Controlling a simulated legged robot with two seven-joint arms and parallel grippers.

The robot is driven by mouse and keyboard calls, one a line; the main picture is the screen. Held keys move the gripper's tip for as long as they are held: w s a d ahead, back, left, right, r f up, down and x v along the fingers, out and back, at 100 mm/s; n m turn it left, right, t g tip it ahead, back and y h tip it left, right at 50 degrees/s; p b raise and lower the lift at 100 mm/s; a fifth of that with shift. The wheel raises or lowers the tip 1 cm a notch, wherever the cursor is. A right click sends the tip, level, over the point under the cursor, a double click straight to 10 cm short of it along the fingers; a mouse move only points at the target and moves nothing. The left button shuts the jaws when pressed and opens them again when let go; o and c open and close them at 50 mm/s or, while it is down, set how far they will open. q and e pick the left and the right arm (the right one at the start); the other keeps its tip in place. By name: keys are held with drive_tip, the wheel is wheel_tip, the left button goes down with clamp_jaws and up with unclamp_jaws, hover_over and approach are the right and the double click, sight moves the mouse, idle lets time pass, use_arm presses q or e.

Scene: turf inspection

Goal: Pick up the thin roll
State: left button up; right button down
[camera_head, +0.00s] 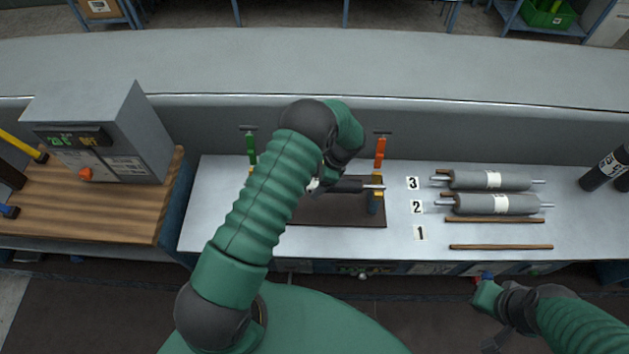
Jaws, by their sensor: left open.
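A thin dark roll (348,186) with a bright metal shaft end lies across the brown fixture board (340,215) in the middle of the bench. Its left part is hidden behind my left arm. My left gripper (317,186) is at the roll's visible left part, mostly covered by my own wrist and forearm; it is open, and contact cannot be made out. Two thicker grey rolls, one by label 3 (488,180) and one by label 2 (495,204), lie to the right. My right gripper (493,338) is low at the right, in front of the bench, its jaws unclear.
A green clamp (250,148) and an orange clamp (381,152) stand upright at the fixture's back. Bare wooden rails (500,247) lie near label 1 (420,233). A grey control box (100,130) stands left; a black cylinder (604,171) is far right.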

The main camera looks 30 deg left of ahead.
use_arm(q)
drive_tip(key=shift+w+f, duration=0.1)
drive_tip(key=shift+f, duration=0.05)
drive_tip(key=shift+c, duration=1.2)
clamp_jaws()
drive_tip(key=shift+w, duration=0.1)
